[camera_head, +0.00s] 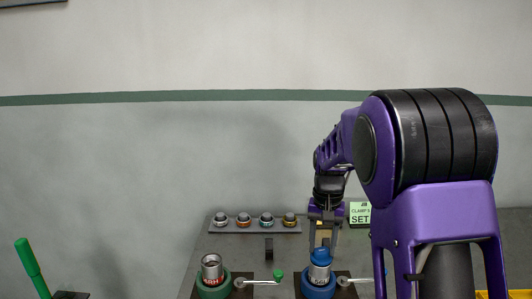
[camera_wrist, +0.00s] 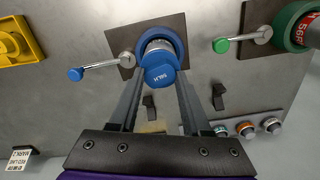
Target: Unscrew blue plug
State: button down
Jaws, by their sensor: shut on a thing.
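The blue plug (camera_head: 321,256) sits on top of a metal pipe held upright in the blue vise (camera_head: 318,290). In the wrist view the plug (camera_wrist: 160,75) shows its flat end with small lettering, in front of the pipe (camera_wrist: 159,53) and the blue vise ring (camera_wrist: 174,38). My gripper (camera_head: 324,246) points down over the plug. In the wrist view its fingers (camera_wrist: 161,80) lie on either side of the plug and are shut on it. The finger contact is partly hidden. The vise handle has a blue knob (camera_wrist: 75,73).
A green vise (camera_head: 213,290) holds a red-marked pipe to the left, with a green-knobbed handle (camera_head: 278,274). A rack of several plugs (camera_head: 254,230) and a green "SET" sign (camera_head: 360,213) stand behind. A yellow object (camera_wrist: 20,45) is beside the blue vise. A green lever (camera_head: 28,258) stands far left.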

aim_at(322, 250)
jog(key=shift+r+p, duration=0.45)
jog(key=shift+r, duration=0.1)
jog(key=shift+r+p, duration=1.65)
jog(key=shift+r, duration=0.3)
jog(key=shift+f, duration=0.1)
